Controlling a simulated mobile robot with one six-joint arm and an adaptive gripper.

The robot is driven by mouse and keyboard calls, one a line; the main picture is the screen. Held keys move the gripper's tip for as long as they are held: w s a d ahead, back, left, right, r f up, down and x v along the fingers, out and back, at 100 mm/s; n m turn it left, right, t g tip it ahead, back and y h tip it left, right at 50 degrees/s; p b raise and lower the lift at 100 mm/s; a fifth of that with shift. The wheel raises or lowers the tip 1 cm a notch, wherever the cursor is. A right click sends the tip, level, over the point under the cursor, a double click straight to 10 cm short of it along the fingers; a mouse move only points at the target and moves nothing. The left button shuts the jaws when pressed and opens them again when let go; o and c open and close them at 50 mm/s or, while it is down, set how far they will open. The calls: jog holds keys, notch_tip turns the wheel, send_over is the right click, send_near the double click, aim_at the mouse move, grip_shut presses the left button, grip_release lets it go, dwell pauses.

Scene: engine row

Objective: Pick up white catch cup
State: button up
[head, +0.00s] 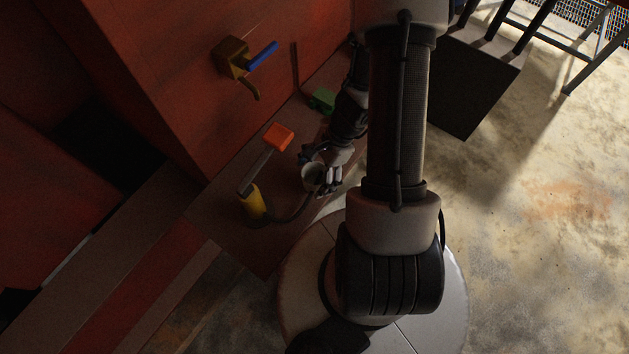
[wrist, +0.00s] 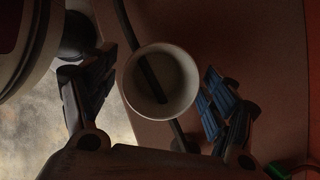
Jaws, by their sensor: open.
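The white catch cup (wrist: 181,77) stands between my gripper's two open fingers in the wrist view, seen from above with its round mouth facing the camera. My gripper (wrist: 160,98) has a blue-padded finger on each side of the cup, with a visible gap on both sides. In the head view the cup (head: 313,176) shows small and pale at the end of my gripper (head: 318,175), on the brown ledge. A dark line shows inside the cup's mouth; I cannot tell what it is.
A yellow cylinder (head: 252,201) with a lever and an orange end (head: 278,138) stands left of the cup. A dark hose (head: 296,212) curves from it. A brass valve with a blue handle (head: 262,56) juts from the red wall. A green object (head: 322,99) lies behind.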

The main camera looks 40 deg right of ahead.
aim_at(315, 183)
jog(key=shift+a+f, duration=0.15)
jog(key=shift+f, duration=0.2)
jog(key=shift+c, duration=0.2)
jog(key=c, duration=1.1)
jog(key=shift+r, duration=0.1)
notch_tip(315, 183, up, 10)
jog(key=p, duration=0.5)
